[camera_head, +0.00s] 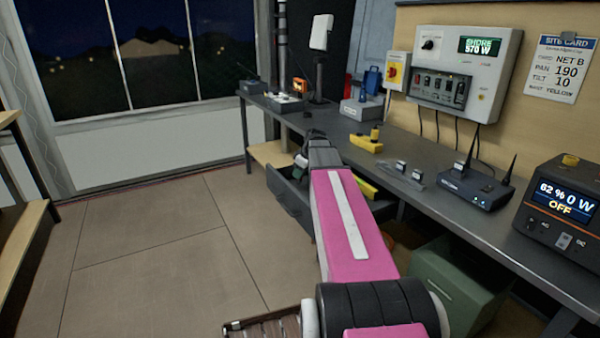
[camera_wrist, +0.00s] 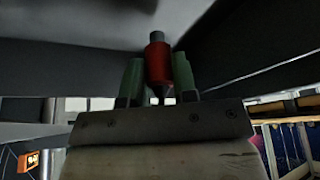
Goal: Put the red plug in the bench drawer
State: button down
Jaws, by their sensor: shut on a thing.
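The red plug (camera_wrist: 158,62) shows in the wrist view, upright in the picture between the two green fingers of my gripper (camera_wrist: 157,78). My gripper is shut on it. In the head view my gripper (camera_head: 301,160) is at the far end of my pink arm, over the open bench drawer (camera_head: 289,207); the plug cannot be made out there. The drawer is dark grey and pulled out from under the bench. My arm hides part of it. In the wrist view dark panels lie close around the plug; I cannot tell whether it touches them.
The bench (camera_head: 425,198) runs along the right wall. On it are yellow blocks (camera_head: 366,143), a router (camera_head: 478,188) and a power unit (camera_head: 560,208). A green crate (camera_head: 455,285) stands under the bench. The floor (camera_head: 150,250) to the left is clear.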

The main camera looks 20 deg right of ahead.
jog(key=c, duration=0.9)
grip_release()
jog(key=shift+r, duration=0.55)
jog(key=v, duration=1.2)
jog(key=shift+r, duration=0.15)
